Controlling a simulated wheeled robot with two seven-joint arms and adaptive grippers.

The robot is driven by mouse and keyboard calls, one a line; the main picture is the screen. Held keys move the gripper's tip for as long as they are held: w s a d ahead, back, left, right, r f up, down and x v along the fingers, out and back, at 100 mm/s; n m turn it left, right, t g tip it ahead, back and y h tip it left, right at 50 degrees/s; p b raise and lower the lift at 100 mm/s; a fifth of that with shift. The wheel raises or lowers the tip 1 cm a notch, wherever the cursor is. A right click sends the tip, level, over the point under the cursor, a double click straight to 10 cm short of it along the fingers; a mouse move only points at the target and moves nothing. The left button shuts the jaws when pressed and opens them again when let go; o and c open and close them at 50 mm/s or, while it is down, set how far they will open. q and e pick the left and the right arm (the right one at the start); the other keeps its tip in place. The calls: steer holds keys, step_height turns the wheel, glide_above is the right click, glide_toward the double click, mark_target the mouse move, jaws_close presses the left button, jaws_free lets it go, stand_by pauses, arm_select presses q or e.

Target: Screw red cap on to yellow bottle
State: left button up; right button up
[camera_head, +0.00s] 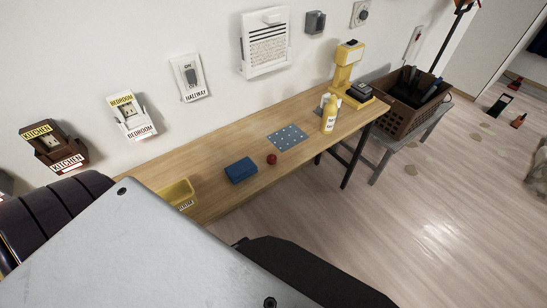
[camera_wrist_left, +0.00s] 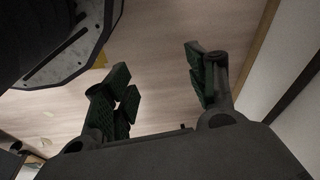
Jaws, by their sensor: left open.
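A yellow bottle (camera_head: 329,115) with a white top stands upright near the far right end of the wooden table in the head view. A red cap (camera_head: 272,159) lies on the table near its front edge, apart from the bottle and to its left. My left gripper shows only in the left wrist view (camera_wrist_left: 160,90). Its two dark green padded fingers are spread apart with nothing between them, over pale wood flooring. Parts of my own body fill the lower left of the head view. My right gripper is not seen in either view.
The wooden table (camera_head: 225,155) holds a blue block (camera_head: 241,170), a blue dotted mat (camera_head: 287,137), a yellow bin (camera_head: 178,195) and a yellow machine (camera_head: 347,70). A brown basket (camera_head: 408,95) stands on a grey bench at right. Open floor lies in front.

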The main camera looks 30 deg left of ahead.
arm_select(q)
steer(key=w+d+r+m+t+h, duration=0.15)
steer(key=w+r, duration=0.25)
steer(key=r, duration=0.7)
steer(key=w+d+r+p, duration=0.1)
steer(key=w+d+r, duration=0.25)
steer(key=r, duration=0.75)
steer(key=w+d+r+m+t+h, duration=0.1)
steer(key=w+r, duration=0.4)
steer(key=r, duration=0.6)
step_height(320, 180, up, 16)
steer(key=m+g, duration=0.2)
steer(key=m, duration=0.2)
glide_above(271, 155)
steer(key=s+a, duration=0.4)
steer(key=shift+w+d+t+h, duration=0.1)
steer(key=shift+d+t+h, duration=0.15)
steer(key=shift+h, duration=0.2)
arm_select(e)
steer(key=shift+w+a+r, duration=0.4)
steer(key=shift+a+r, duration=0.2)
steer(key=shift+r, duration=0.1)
arm_select(q)
steer(key=shift+f, duration=0.15)
steer(key=shift+x, duration=4.2)
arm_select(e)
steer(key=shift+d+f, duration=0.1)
